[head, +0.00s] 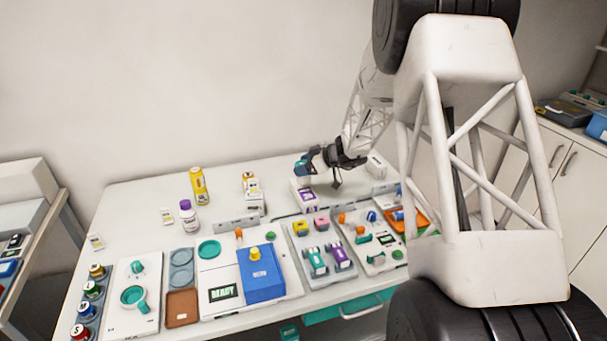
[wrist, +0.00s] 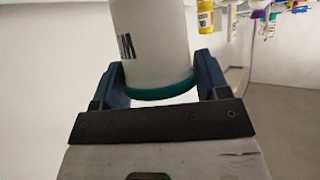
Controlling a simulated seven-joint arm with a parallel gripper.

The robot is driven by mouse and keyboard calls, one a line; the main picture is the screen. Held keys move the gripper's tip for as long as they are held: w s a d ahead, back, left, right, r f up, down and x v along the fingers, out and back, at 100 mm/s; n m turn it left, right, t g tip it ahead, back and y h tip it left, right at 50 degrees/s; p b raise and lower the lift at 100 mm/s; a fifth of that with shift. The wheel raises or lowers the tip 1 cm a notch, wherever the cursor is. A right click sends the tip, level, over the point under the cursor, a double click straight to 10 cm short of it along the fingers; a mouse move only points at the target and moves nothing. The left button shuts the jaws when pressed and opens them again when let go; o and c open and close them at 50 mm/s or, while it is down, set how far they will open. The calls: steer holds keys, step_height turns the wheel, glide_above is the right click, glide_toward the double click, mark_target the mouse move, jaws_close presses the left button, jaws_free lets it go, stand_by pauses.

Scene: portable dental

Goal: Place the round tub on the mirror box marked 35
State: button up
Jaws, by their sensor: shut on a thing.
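My gripper (head: 302,167) reaches over the back of the white table from the right. In the wrist view its blue fingers (wrist: 162,75) are shut on a round white tub (wrist: 152,45) with a teal-green rim and dark lettering. The tub's far end is cut off by the picture edge. In the head view I cannot clearly tell the tub apart from the fingers. A white box with a purple label (head: 304,197) stands on the table just below my gripper. Its marking is too small to read, so I cannot tell whether it is the mirror box marked 35.
A white box (head: 253,201) with small yellow-capped items stands to the left. A purple-capped bottle (head: 188,217) and a yellow bottle (head: 199,186) stand further left. Another white box (head: 376,165) is at the back right. Trays and a blue box (head: 262,277) fill the front.

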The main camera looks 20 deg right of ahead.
steer(key=shift+w+f, duration=0.15)
steer(key=shift+w, duration=0.1)
steer(key=shift+f, duration=1.6)
steer(key=shift+f, duration=0.15)
steer(key=o, duration=1)
steer(key=shift+c, duration=0.2)
steer(key=v, duration=1.2)
steer(key=shift+s, duration=0.1)
